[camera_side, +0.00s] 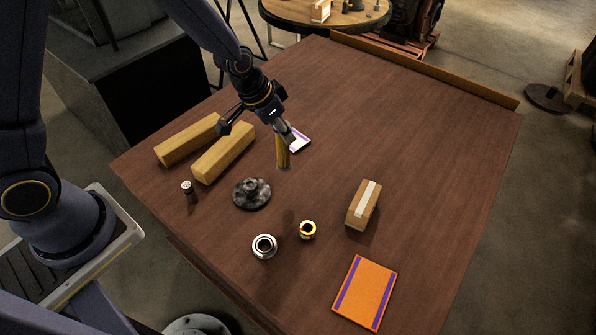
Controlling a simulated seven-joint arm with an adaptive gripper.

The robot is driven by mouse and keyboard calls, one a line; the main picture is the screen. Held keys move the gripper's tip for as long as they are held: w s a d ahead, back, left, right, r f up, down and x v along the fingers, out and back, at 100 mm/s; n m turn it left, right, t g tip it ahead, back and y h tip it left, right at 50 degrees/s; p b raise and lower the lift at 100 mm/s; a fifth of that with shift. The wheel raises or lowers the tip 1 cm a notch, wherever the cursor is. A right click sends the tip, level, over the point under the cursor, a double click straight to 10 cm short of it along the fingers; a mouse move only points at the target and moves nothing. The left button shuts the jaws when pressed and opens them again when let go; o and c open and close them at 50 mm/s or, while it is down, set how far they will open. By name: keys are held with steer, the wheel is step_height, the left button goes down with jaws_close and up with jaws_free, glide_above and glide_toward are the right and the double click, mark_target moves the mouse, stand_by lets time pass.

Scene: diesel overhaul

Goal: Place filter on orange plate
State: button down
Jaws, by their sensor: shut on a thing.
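My gripper (284,134) is above the table's middle left, shut on a yellow cylinder, which I take to be the filter (283,155). The filter hangs roughly upright from the fingers; whether its lower end touches the table is unclear. The orange plate (365,292), with purple stripes along two sides, lies flat near the table's front right, well away from my gripper. Its top is bare.
A white and purple plate (301,142) lies partly hidden behind the gripper. Two wooden blocks (224,153), a dark flanged part (251,194), a silver ring (264,246), a gold ring (308,230), a small dark cylinder (188,189) and a cardboard box (362,206) stand around.

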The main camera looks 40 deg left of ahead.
steer(key=s+d+r+m+g+h, duration=0.1)
steer(key=s+d+m+g+h, duration=0.3)
steer(key=s+d+m, duration=1.5)
steer(key=w+d+f+n, duration=0.1)
steer(key=w+d+f, duration=0.3)
steer(key=d+f, duration=0.2)
steer(key=w+d+f+n+g+y, duration=0.1)
steer(key=w+d+f, duration=0.4)
steer(key=d+f, duration=0.1)
steer(key=shift+d+f+n, duration=0.3)
steer(key=shift+d+f, duration=0.1)
steer(key=shift+d, duration=0.3)
steer(key=shift+f, duration=0.1)
steer(key=c, duration=0.7)
jaws_free()
